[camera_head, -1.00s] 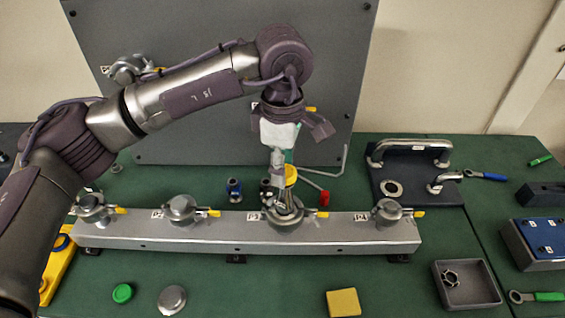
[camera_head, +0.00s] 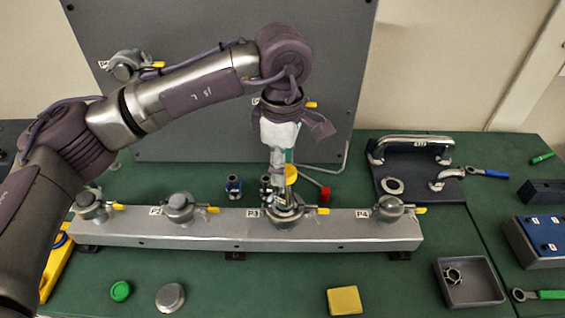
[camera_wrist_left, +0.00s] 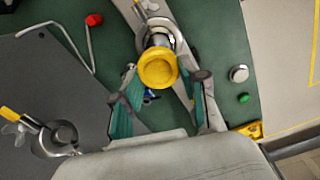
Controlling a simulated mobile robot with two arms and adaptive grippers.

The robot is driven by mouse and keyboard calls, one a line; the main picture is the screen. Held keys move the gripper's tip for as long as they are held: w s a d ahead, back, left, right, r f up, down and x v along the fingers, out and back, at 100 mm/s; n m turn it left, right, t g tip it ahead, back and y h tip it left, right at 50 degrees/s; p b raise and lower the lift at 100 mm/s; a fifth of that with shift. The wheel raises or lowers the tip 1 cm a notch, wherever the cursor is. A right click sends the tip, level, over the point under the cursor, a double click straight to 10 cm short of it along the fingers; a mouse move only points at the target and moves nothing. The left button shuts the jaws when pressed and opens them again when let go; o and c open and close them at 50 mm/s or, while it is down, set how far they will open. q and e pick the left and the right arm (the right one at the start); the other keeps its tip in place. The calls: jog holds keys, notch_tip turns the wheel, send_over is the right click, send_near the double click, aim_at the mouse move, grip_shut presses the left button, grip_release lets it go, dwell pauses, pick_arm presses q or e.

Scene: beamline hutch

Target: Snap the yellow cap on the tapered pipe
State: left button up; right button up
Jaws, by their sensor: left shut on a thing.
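The yellow cap (camera_head: 291,174) is at the lower end of my left gripper (camera_head: 280,166), above the P3 station of the grey rail. In the left wrist view the round yellow cap (camera_wrist_left: 158,68) sits between the two teal-padded fingers of my left gripper (camera_wrist_left: 165,77), which is shut on it. A metal pipe end in a clamp (camera_wrist_left: 156,36) shows just beyond the cap, partly hidden by it. In the head view the P3 pipe fitting (camera_head: 285,212) is below the cap, partly covered by the fingers. I cannot tell whether cap and pipe touch. My right gripper is out of view.
The grey rail (camera_head: 330,232) also carries clamped fittings at P2 (camera_head: 179,207) and P4 (camera_head: 389,209). A dark upright panel (camera_head: 200,140) stands behind. In front lie a green cap (camera_head: 121,291), a metal cap (camera_head: 170,297), a yellow block (camera_head: 344,300) and a grey tray (camera_head: 470,297).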

pick_arm(q)
jog(key=o, duration=0.8)
jog(key=shift+r, duration=0.1)
